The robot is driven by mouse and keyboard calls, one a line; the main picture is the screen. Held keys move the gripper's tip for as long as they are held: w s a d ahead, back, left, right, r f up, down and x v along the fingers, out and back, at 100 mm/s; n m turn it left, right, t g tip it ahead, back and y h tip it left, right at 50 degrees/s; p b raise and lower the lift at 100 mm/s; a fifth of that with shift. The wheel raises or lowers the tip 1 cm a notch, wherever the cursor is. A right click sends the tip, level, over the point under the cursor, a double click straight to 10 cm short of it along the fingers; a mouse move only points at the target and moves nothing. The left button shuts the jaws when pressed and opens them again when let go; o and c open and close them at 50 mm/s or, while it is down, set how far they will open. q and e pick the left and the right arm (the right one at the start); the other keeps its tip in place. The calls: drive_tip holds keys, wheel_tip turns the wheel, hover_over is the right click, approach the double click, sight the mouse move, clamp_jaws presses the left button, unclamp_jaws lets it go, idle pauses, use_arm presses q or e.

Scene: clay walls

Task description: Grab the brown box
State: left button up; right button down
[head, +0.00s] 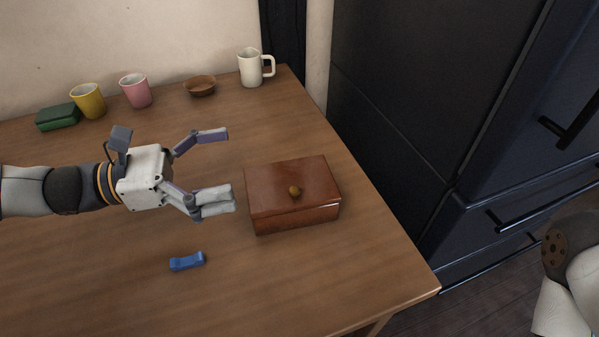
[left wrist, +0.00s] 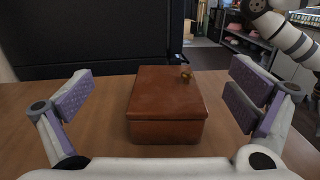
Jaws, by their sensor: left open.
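The brown box (head: 292,207) sits on the wooden table near its right edge. It is closed, with a small round knob on its lid. My left gripper (head: 217,167) is open and empty, just left of the box, its fingers pointing toward it. In the left wrist view the box (left wrist: 166,112) stands between the two spread fingers of the left gripper (left wrist: 165,100), a little ahead and apart from them. My right gripper is not seen; only part of my right arm shows at the right edge of the head view.
A blue object (head: 187,262) lies on the table (head: 110,290) in front of the left gripper. Along the back stand a green box (head: 57,118), yellow cup (head: 88,101), pink cup (head: 136,91), brown bowl (head: 200,87) and white mug (head: 251,69). A dark cabinet (head: 420,90) rises right of the table.

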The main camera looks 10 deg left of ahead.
use_arm(q)
drive_tip(key=b, duration=0.3)
approach(277, 189)
drive_tip(key=shift+w+d+f, duration=0.85)
drive_tip(key=shift+w+f, duration=0.1)
drive_tip(key=shift+f, duration=0.15)
drive_tip(key=x, duration=0.3)
drive_tip(key=b+x, duration=0.1)
drive_tip(key=x, duration=0.3)
drive_tip(key=shift+r, duration=0.25)
drive_tip(key=shift+w+d+r, duration=0.1)
drive_tip(key=shift+w+d, duration=0.15)
drive_tip(key=shift+d, duration=0.05)
drive_tip(key=c, duration=1.3)
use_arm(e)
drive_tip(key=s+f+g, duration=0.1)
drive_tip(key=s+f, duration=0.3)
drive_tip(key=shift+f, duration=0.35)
